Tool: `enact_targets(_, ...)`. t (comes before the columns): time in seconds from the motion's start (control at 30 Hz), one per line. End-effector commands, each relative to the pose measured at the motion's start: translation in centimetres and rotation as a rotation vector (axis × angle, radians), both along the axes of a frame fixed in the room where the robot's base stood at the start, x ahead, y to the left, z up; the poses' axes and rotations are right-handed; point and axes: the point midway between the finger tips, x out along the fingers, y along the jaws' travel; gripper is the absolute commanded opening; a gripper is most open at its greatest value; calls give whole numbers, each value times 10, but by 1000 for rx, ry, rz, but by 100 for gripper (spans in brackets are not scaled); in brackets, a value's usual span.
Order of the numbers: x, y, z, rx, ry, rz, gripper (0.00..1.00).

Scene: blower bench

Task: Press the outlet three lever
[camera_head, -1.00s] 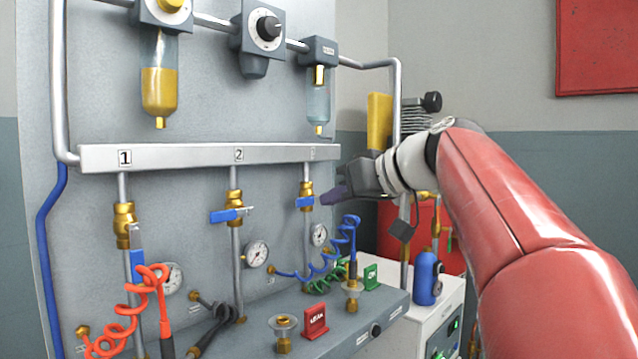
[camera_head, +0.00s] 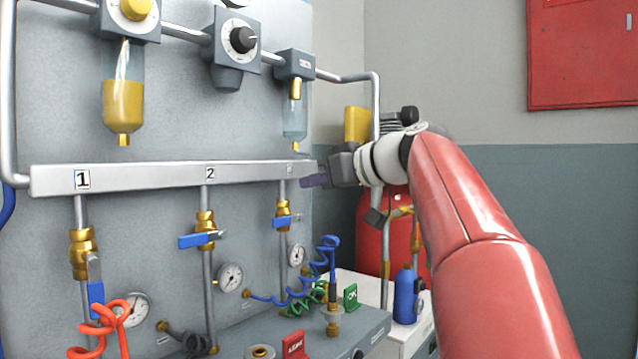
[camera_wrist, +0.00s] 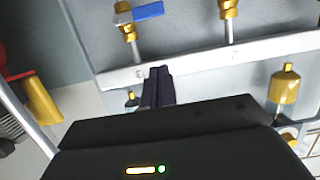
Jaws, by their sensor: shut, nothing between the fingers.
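The outlet three lever (camera_head: 286,221) is a blue handle on a brass valve below the right end of the manifold bar. It lies roughly level across its pipe. In the wrist view, which looks inverted, the blue lever (camera_wrist: 148,11) points right from its valve at the top. My gripper (camera_head: 305,181) is above and slightly right of this lever, by the manifold's right end. Its dark fingers (camera_wrist: 158,70) are shut with nothing between them. They overlap the bar beside the third label in the wrist view and are apart from the lever.
The outlet two lever (camera_head: 198,240) is level; the outlet one lever (camera_head: 96,300) hangs down. The grey manifold (camera_head: 130,179) runs behind my fingertips. A gauge (camera_head: 297,255) and coiled blue hose (camera_head: 325,262) sit below outlet three. A red tank (camera_head: 375,240) stands at right.

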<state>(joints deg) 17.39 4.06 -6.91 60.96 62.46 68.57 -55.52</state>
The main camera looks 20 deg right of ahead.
Motion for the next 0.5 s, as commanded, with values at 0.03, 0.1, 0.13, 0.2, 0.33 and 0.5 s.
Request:
enact_targets(0.03,10,8,-2,1,2,5,0)
enact_targets(0.1,23,16,-6,1,3,5,0)
enact_targets(0.13,28,20,-7,1,3,5,0)
enact_targets(0.2,40,28,-11,1,2,4,0)
enact_targets(0.33,53,36,-25,1,3,0,0)
enact_targets(0.5,52,36,-47,0,1,-1,0)
